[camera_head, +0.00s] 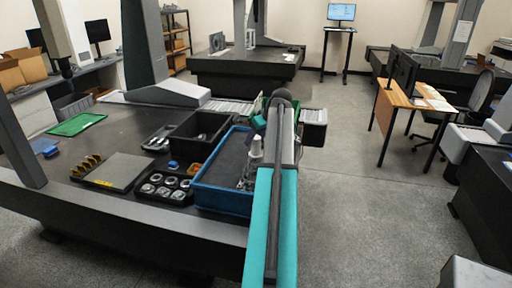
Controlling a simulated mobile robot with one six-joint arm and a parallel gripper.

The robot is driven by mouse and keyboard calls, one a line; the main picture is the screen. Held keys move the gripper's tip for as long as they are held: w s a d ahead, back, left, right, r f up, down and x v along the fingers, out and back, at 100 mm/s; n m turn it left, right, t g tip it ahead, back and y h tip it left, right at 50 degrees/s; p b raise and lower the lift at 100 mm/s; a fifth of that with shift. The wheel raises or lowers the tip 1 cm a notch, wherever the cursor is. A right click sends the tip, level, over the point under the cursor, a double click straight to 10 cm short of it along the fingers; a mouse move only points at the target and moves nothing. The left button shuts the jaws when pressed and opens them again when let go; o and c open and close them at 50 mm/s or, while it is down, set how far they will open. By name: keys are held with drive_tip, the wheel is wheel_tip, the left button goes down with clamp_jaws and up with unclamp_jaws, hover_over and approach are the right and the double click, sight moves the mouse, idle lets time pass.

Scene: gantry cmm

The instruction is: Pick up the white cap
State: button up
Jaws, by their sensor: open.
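My arm reaches forward over the right side of the dark bench (130,217). My wrist hangs down beside the arm, and my gripper (247,180) is small and partly covered by the arm, low over the right part of the blue tray (222,210). It is open; I see nothing held in it. I cannot pick out a white cap for sure. A pale, rounded shape just above the gripper looks like part of my wrist. The right side of the blue tray is hidden behind my arm.
A black bin (183,143) stands behind the blue tray. Left of it are a black holder with several silver rings (157,190), a grey plate (117,172) with yellow-marked parts, and a green mat (76,125). A gantry column rises behind. Floor (345,215) at right is clear.

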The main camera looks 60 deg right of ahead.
sight(253, 144)
drive_tip(key=shift+p+x, duration=1.1)
drive_tip(key=shift+x, duration=1.55)
drive_tip(key=shift+s+d, duration=0.1)
drive_tip(key=shift+s, duration=0.15)
drive_tip(key=shift+f, duration=0.1)
drive_tip(key=c, duration=1.1)
